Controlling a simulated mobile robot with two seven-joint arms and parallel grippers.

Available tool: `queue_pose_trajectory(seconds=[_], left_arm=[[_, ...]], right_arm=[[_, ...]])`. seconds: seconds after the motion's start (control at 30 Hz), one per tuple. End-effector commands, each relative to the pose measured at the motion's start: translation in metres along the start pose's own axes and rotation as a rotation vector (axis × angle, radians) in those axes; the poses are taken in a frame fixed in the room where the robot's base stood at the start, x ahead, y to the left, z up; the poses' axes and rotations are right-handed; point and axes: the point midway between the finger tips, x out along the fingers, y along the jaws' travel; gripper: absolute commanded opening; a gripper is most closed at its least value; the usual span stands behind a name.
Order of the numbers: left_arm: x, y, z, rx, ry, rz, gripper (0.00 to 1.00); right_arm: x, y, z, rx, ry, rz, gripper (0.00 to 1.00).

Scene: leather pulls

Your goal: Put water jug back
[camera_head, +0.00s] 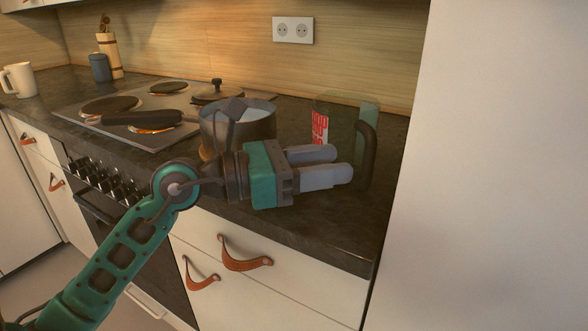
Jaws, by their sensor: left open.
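The water jug (346,120) is clear glass with red lettering and a dark curved handle. It stands upright at the right end of the dark counter, with its handle toward the front right. My left gripper (341,163) reaches in from the left, low in front of the jug. Its two grey fingers are a little apart and point right, with the tips close to the handle (367,154). I cannot tell whether they touch it. The fingers hide the lower front of the jug. My right gripper is not in view.
A pot (257,127) stands just behind my left wrist. A pan's dark handle (150,117) lies over the stove (72,116). A white mug (20,80) is at far left. A tall white panel (490,170) closes off the counter's right end.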

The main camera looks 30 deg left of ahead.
Motion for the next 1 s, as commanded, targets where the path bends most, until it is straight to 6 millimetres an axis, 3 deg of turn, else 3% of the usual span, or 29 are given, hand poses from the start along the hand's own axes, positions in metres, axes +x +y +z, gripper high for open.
queue_pose_trajectory(seconds=[0.1,0.33,1.0], left_arm=[[-0.022,0.0,-0.003,0.0,0.005,0.001,0.49],[-0.046,0.0,-0.002,-0.001,0.001,0.001,0.49],[-0.052,0.0,0.0,0.0,0.0,-0.001,0.49]], right_arm=[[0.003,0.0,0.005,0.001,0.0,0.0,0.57],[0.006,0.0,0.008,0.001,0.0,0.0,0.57],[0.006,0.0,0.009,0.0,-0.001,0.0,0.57]])
